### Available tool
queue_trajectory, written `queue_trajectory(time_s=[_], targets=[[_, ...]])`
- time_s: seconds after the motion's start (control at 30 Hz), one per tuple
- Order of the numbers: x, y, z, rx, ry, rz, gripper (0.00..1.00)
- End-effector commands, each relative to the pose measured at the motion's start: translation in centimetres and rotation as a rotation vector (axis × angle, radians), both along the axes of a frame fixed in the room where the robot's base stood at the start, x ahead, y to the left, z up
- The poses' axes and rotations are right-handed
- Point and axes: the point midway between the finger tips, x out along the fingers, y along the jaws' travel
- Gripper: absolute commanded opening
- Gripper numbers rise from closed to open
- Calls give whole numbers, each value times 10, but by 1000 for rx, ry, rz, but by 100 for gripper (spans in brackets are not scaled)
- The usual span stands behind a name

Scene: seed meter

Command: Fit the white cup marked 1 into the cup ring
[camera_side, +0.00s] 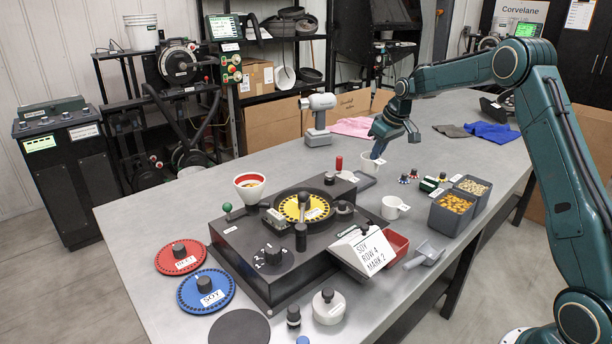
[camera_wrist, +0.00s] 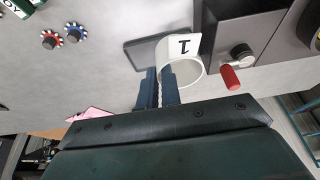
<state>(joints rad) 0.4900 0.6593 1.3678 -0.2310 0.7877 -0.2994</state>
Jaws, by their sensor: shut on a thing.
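The white cup marked 1 (camera_wrist: 184,47) is held at its edge between the two blue fingers of my gripper (camera_wrist: 160,84); the right finger overlaps its open mouth. I cannot tell whether they grip its wall or handle. In the side view, my gripper (camera_side: 377,155) reaches down to this cup (camera_side: 369,167) behind the seed meter. A dark flat plate (camera_wrist: 139,54) lies behind the cup in the wrist view; I cannot tell whether they touch. I cannot make out the cup ring with certainty. A second white cup (camera_side: 392,209) stands on the table to the front right.
The seed meter (camera_side: 238,233), with a red knob (camera_side: 339,162) at its back, is close to the held cup. Two grain bins (camera_side: 449,219), a red tray (camera_side: 398,246) and small knobs (camera_side: 413,174) stand to the right.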

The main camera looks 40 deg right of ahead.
Motion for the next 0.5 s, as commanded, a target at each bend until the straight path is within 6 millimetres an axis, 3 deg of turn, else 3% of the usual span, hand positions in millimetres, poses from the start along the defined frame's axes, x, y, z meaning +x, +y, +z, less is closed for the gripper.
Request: queue_trajectory(time_s=[0.33, 0.5], targets=[[0, 0, 44, -1, -1, 0, 0], [-7, 13, 43, 4, 3, 20, 0]])
